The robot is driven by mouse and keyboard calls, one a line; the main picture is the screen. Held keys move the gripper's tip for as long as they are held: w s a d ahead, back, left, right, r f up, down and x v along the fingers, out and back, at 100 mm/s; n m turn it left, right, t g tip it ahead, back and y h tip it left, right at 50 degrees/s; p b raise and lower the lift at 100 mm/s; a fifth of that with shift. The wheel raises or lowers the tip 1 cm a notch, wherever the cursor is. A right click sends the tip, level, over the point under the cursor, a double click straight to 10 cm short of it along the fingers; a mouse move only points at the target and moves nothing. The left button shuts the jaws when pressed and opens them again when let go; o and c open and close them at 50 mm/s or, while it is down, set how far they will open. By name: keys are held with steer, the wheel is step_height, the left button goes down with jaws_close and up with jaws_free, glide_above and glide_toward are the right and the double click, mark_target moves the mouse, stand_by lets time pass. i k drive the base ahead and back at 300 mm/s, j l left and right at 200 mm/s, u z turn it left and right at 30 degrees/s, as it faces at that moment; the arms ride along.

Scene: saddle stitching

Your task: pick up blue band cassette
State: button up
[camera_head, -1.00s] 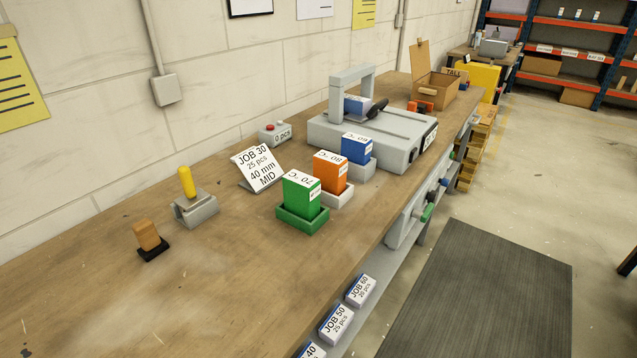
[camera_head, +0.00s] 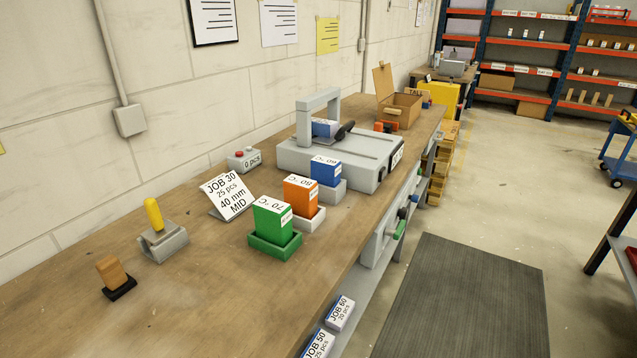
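Several coloured cassettes stand in a row of holders on the wooden workbench (camera_head: 210,300). The blue cassette (camera_head: 326,171) stands upright in a grey holder (camera_head: 331,193), farthest back in the row, close to the front of the grey stitching machine (camera_head: 345,152). The orange cassette (camera_head: 299,194) stands in a pale holder nearer to me. The green cassette (camera_head: 271,219) stands in a green holder nearest to me. Another blue block (camera_head: 324,128) sits under the machine's arch. My gripper is not in this view.
A job card (camera_head: 230,195), a grey block with a yellow handle (camera_head: 154,215) and a wooden stamp (camera_head: 112,272) are left of the cassettes. Labelled boxes (camera_head: 341,313) lie on a lower front ledge. The floor mat (camera_head: 465,300) is clear.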

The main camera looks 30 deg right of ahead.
mark_target(325, 170)
steer(key=i+l+u, duration=0.2)
steer(key=i+l, duration=0.3)
steer(key=i+l+u, duration=0.15)
steer(key=i+l, duration=0.3)
steer(key=l, duration=0.15)
